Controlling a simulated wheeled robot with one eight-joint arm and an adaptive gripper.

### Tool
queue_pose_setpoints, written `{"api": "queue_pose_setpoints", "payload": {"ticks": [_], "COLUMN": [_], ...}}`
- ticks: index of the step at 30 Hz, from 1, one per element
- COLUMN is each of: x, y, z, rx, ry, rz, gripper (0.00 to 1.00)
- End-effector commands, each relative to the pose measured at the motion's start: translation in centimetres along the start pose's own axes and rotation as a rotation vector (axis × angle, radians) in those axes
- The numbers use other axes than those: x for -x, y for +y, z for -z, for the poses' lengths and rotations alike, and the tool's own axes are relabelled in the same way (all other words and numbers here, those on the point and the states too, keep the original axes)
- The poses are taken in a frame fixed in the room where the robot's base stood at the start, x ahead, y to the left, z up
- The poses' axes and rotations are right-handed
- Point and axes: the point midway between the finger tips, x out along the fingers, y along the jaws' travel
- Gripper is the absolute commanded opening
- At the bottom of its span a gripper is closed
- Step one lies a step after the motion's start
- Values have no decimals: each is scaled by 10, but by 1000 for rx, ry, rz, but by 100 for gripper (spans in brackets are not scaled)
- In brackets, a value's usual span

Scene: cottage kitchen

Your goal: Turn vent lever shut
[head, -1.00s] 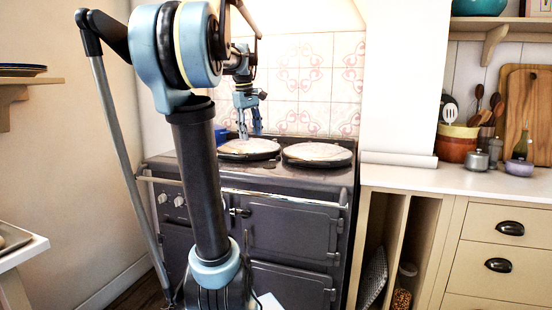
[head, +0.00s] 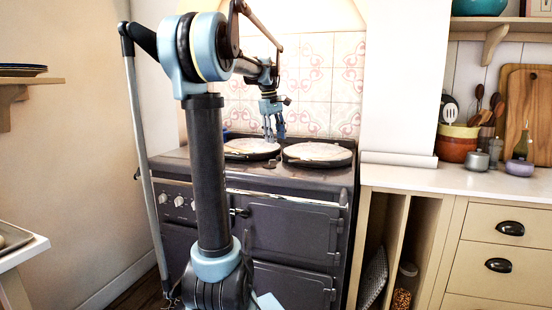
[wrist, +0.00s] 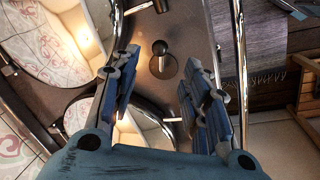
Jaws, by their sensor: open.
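A small dark vent lever with a rounded knob (wrist: 160,48) stands on a round base on the stove's top plate, between and in front of the two round hob lids. In the head view it is a tiny dark spot (head: 270,163), too small to read its turn. My gripper (head: 274,137) hangs fingers down over the stove top, above the gap between the lids. In the wrist view my gripper (wrist: 163,62) is open and empty, with the knob appearing between its fingers. I cannot tell the height left between fingertips and knob.
The left lid (head: 250,149) and right lid (head: 318,154) lie flat, close to either side. A chrome rail (wrist: 241,70) runs along the stove's front edge. A tiled wall (head: 306,75) stands behind. The cream counter (head: 430,178) at the right holds pots and utensils.

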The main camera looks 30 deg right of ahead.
Motion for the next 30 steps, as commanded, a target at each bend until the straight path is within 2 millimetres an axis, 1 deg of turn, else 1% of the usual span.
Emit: {"api": "queue_pose_setpoints", "payload": {"ticks": [1, 9, 15, 21, 29, 30], "x": [-10, -56, -82, -94, -95, -95], "y": [0, 0, 0, 0, 0, 0], "z": [0, 0, 0, 0, 0, 0], "rx": [0, 0, 0, 0, 0, 0], "ry": [0, 0, 0, 0, 0, 0], "rz": [0, 0, 0, 0, 0, 0], "gripper": [42, 42, 42, 42, 42, 40]}}
